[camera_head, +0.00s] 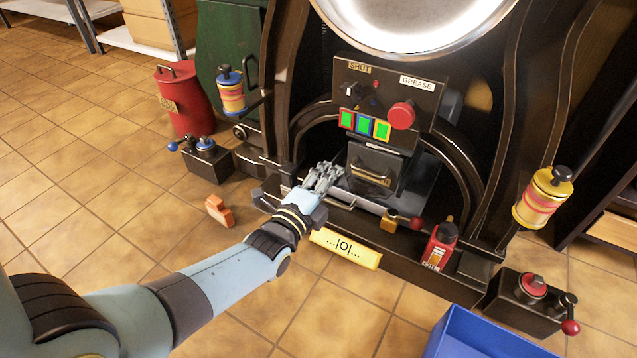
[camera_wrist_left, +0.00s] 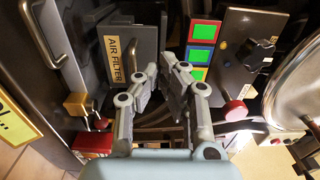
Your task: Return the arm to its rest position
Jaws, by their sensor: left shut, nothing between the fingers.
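My left arm (camera_head: 215,285) reaches in from the lower left of the head view, stretched toward the dark press (camera_head: 465,190). My left gripper (camera_head: 330,172) is shut and empty, just left of the grey drawer-like air filter cover with a handle (camera_head: 372,172). In the left wrist view the gripper (camera_wrist_left: 165,75) points toward the machine front, between the cover labelled AIR FILTER (camera_wrist_left: 128,35) and the control panel (camera_wrist_left: 240,75). I cannot tell whether the fingers touch anything. My right gripper is in neither view.
Above the cover, a panel carries three lit green squares (camera_head: 364,124), a red knob (camera_head: 401,115) and a switch. A yellow plate (camera_head: 345,249), red bottle (camera_head: 438,247) and blue bin (camera_head: 480,335) are near the front. An orange block (camera_head: 219,210) lies on the floor. Open floor is at left.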

